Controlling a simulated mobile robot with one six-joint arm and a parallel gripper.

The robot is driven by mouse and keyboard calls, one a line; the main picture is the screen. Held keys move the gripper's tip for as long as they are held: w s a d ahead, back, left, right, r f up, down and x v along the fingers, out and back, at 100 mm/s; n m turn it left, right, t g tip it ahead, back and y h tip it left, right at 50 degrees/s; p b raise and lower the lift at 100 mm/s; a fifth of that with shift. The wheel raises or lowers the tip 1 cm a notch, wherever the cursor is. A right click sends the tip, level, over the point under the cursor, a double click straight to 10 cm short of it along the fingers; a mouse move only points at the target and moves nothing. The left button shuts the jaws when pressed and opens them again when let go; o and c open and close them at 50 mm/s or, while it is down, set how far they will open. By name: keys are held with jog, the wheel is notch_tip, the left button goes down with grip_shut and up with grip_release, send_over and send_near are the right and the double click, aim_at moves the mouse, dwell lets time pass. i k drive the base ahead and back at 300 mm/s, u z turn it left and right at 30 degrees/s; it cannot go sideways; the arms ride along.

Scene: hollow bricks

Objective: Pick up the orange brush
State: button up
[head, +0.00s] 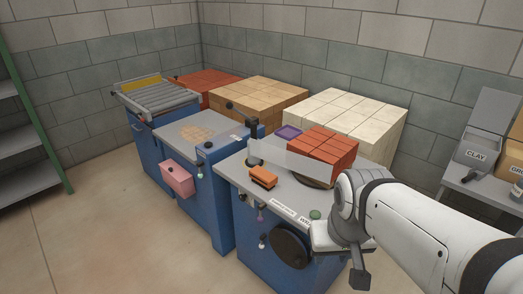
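A small orange block-like thing with a darker underside, which looks like the orange brush (263,176), lies on the grey top of the right-hand blue machine (232,169), near its left front edge. Nothing touches it from above. My gripper (345,262) is at the lower right, in front of the machine's right front corner. It is well apart from the brush, to its right and nearer the camera. My white arm reaches in from the right edge. The fingers show only in part, so I cannot tell how far apart they are.
A stack of red bricks (325,149) stands behind the brush, with a pale upright plate (283,157) between. A dark post (252,136) rises left of it. A purple tray (288,132) lies behind. A pink box (177,178) hangs on the middle machine. Floor at left is clear.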

aim_at(265, 179)
jog(key=u, duration=0.05)
jog(key=i, duration=1)
jog(key=z, duration=0.05)
